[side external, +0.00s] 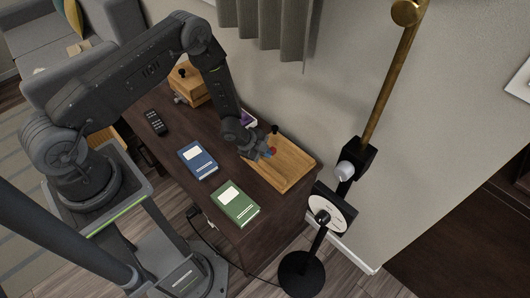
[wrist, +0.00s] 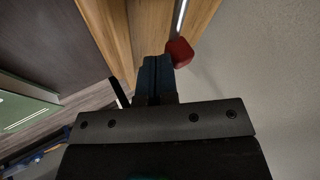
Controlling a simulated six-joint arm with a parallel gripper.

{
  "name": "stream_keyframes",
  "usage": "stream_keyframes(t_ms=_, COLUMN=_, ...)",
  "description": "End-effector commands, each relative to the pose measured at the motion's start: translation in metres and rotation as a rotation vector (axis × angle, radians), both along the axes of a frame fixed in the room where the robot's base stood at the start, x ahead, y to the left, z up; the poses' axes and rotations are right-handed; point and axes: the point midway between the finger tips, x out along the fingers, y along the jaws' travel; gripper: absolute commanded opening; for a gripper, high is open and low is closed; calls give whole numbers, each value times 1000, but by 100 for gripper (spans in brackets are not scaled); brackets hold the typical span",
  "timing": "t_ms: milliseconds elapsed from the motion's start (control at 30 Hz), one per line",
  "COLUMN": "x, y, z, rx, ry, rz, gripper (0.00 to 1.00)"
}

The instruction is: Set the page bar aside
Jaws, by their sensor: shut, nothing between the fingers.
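A wooden board (side external: 290,168) lies at the right end of the dark cabinet top. A red block (wrist: 180,52) shows at the board's edge in the wrist view, with a thin pale strip (wrist: 181,14) running up from it. I cannot tell for sure whether these are the page bar. My gripper (side external: 268,153) is over the board. In the wrist view its blue-grey fingertips (wrist: 155,68) are together, with nothing between them, close to the left of the red block. Whether they touch it is unclear.
A blue book (side external: 198,160), a green book (side external: 235,203) and a black remote (side external: 155,122) lie on the cabinet top (side external: 215,183). A wooden box (side external: 190,84) stands at the far end. A floor lamp (side external: 375,100) stands beyond the right end.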

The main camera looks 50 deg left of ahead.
Motion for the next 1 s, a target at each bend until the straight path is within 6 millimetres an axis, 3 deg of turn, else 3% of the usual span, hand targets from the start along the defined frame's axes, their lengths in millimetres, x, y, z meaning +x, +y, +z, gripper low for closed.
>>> stream_keyframes(t_ms=367, x=17, y=-4, z=-1, rx=0, ry=2, rz=202, gripper=0)
stream_keyframes(t_ms=1000, x=70, y=7, z=-1, rx=0, ry=1, rz=801, gripper=0)
